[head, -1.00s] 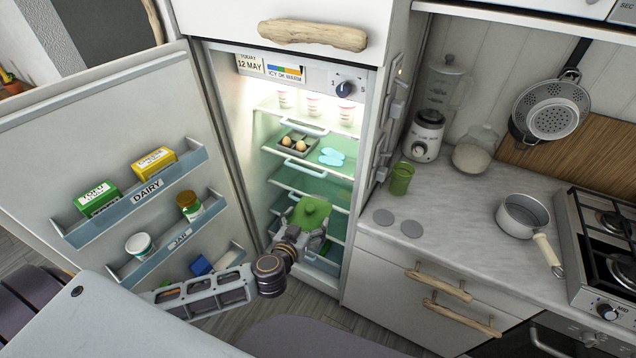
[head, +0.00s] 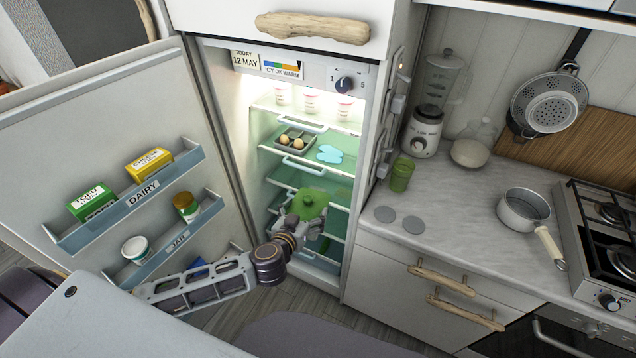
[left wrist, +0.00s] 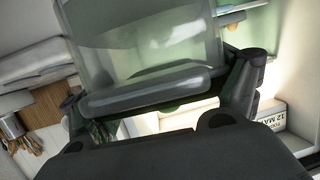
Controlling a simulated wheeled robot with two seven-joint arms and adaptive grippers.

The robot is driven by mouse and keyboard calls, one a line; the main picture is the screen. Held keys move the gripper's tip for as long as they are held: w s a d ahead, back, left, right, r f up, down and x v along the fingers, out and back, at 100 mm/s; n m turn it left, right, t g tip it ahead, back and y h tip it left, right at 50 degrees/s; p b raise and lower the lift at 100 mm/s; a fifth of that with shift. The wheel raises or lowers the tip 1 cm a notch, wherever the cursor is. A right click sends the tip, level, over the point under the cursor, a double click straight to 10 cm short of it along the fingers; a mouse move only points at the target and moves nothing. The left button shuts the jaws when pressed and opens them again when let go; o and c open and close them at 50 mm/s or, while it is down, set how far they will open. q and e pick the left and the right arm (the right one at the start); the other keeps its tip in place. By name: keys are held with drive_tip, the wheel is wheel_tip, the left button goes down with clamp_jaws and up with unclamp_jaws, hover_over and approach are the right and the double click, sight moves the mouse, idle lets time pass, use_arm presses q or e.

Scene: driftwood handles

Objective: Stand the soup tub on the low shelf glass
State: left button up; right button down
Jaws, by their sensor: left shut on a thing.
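The soup tub (head: 310,203) with a green lid is inside the open fridge, in front of the lower shelves. My left gripper (head: 298,226) is shut on it and holds it roughly upright. In the left wrist view the tub's clear wall (left wrist: 150,45) fills the space between the fingers (left wrist: 160,95). The tub and gripper hide much of the low shelf glass (head: 334,237), whose right part shows beside them. I cannot tell whether the tub touches the glass. My right gripper is not in view.
An egg tray (head: 296,141) and a light blue item (head: 329,154) stand on a shelf above. Several pots (head: 313,102) stand on the top shelf. The open door (head: 60,150) with its racks is at left; the fridge's right wall is close to the tub.

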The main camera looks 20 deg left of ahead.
use_arm(q)
drive_tip(key=shift+w+a+r+b, duration=0.15)
drive_tip(key=shift+w+r+b, duration=0.2)
drive_tip(key=shift+w, duration=0.3)
drive_tip(key=shift+w+a, duration=0.15)
drive_tip(key=shift+w, duration=0.3)
drive_tip(key=w+a+f+n+y+b, duration=0.1)
drive_tip(key=w+a+f+b, duration=0.2)
drive_tip(key=w+a+f, duration=0.6)
drive_tip(key=s+a+f+m+h, duration=0.1)
drive_tip(key=a+f, duration=0.1)
drive_tip(key=f, duration=0.4)
drive_tip(key=s+a+f+m+h, duration=0.1)
drive_tip(key=a+f, duration=0.2)
drive_tip(key=f, duration=0.3)
drive_tip(key=shift+s+a+f+g+h, duration=0.2)
drive_tip(key=shift+a+f+g+h, duration=0.1)
drive_tip(key=shift+a+h, duration=0.1)
drive_tip(key=shift+w+b, duration=0.1)
drive_tip(key=shift+b, duration=0.2)
